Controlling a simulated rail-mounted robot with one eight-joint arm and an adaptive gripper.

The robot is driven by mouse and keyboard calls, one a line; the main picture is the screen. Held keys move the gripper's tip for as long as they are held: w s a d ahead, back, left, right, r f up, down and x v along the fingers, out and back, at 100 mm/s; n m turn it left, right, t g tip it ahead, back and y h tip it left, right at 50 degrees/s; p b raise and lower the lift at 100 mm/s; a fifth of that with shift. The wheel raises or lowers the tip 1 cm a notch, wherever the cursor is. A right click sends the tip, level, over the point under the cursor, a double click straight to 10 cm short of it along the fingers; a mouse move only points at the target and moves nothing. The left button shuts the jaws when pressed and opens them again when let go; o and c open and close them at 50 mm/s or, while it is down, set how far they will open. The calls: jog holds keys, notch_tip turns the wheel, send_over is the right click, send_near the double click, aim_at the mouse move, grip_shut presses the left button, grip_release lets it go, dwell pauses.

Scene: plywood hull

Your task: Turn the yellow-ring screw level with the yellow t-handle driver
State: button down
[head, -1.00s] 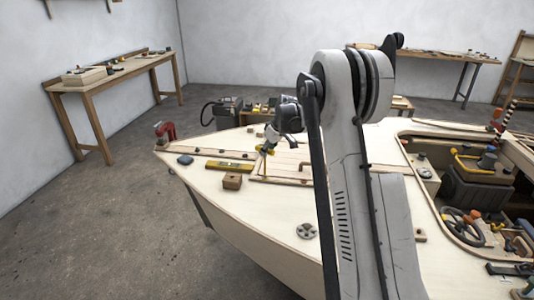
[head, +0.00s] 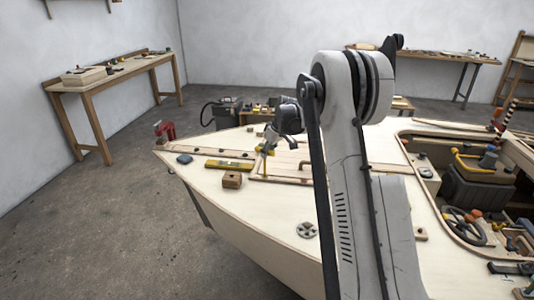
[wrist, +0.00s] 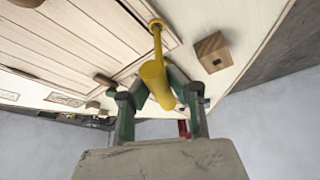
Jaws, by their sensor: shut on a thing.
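My gripper (wrist: 160,88) is shut on the yellow t-handle driver (wrist: 156,78), with its green fingers on both sides of the thick handle. The driver's thin shaft runs from the handle to the yellow-ring screw (wrist: 157,24) in the pale deck. The tip appears to meet the screw inside the ring; the screw head and its slot are hidden.
A wooden block (head: 232,180) stands on the deck close by and shows in the wrist view (wrist: 211,51). A yellow level (head: 229,165), a dark blue object (head: 185,159) and a round disc (head: 307,230) lie on the deck (head: 275,215). A red clamp (head: 164,131) sits at the bow.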

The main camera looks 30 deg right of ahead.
jog(key=shift+f, duration=0.1)
dwell(0.7)
jog(key=shift+a+b, duration=0.1)
jog(key=shift+b, duration=0.25)
jog(key=m+h+b, duration=0.1)
jog(key=m, duration=0.2)
jog(key=shift+a, duration=0.15)
jog(key=shift+m+h, duration=0.5)
jog(key=shift+m, duration=0.5)
